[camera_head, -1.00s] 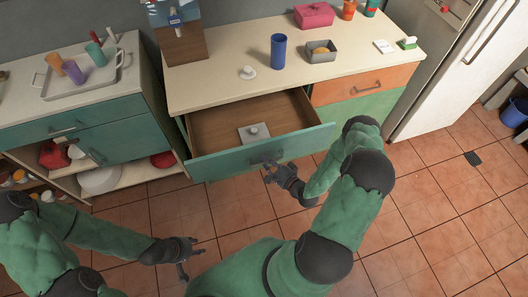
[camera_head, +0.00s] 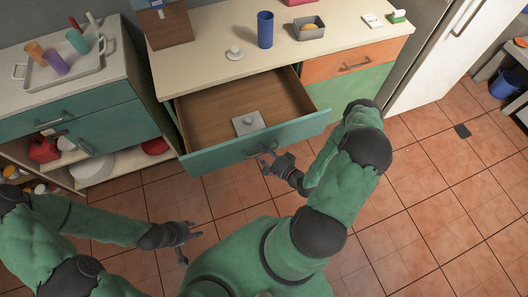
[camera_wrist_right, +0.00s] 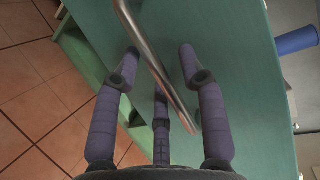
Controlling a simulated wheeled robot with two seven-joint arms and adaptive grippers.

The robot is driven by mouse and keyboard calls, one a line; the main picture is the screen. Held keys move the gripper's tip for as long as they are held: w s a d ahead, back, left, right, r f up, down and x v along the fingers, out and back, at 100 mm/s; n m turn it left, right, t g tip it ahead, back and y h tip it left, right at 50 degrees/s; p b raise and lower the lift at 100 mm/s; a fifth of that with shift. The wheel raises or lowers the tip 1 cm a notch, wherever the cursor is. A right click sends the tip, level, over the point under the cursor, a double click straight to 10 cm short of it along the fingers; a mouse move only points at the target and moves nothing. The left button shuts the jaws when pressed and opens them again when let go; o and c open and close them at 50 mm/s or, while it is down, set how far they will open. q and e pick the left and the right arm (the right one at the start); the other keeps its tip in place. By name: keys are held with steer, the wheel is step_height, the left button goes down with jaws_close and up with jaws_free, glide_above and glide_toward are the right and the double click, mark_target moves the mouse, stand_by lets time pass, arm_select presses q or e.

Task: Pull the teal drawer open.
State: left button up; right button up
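The teal drawer (camera_head: 220,153) stands well pulled out below the counter. A light square piece with a small knob (camera_head: 248,123) lies inside it. My right gripper (camera_head: 263,163) is at the drawer's front, by its handle (camera_head: 262,150). In the right wrist view the metal handle (camera_wrist_right: 153,57) runs slantwise between the spread fingers of my right gripper (camera_wrist_right: 158,62), close in front of the teal face. The fingers look apart, and I cannot tell whether any touches the bar. My left gripper (camera_head: 191,243) is open and empty, low over the floor, away from the drawer.
The counter above holds a blue cup (camera_head: 265,30), a white knobbed lid (camera_head: 234,53) and a grey container (camera_head: 306,30). A teal cabinet (camera_head: 105,130) with open shelves is at the left. A white fridge (camera_head: 412,62) stands at the right.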

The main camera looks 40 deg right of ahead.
steer(key=v, duration=1.2)
stand_by(0.3)
steer(key=shift+w, duration=0.1)
stand_by(0.4)
